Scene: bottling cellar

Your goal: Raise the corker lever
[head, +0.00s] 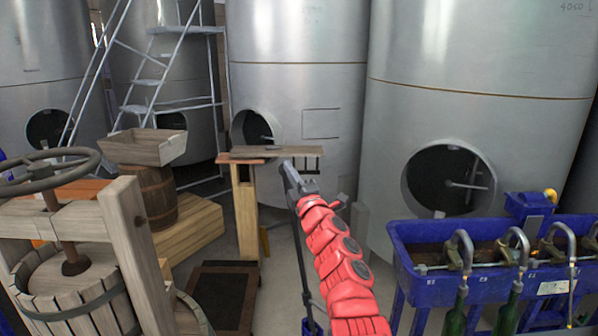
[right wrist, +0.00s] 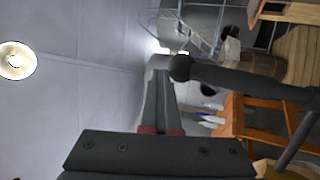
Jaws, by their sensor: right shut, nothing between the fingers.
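My right gripper (head: 289,172) reaches in on its red-sleeved arm, at the middle of the head view. Its fingers are shut and empty. In the right wrist view the closed fingers (right wrist: 162,98) point up the picture. A dark lever (right wrist: 245,82) with a round knob lies just beside the fingertips there, the knob overlapping their end in the picture; I cannot tell whether they touch. In the head view a thin dark rod (head: 301,262), which seems to be the corker lever, runs down beside my arm. The corker's body is mostly hidden behind the arm. My left gripper is not in view.
A wooden stand (head: 245,205) with a board on top is just left of the gripper. A basket press (head: 75,285) fills the left front. A blue bottle filler (head: 405,262) stands at the right. Steel tanks (head: 300,85) line the back.

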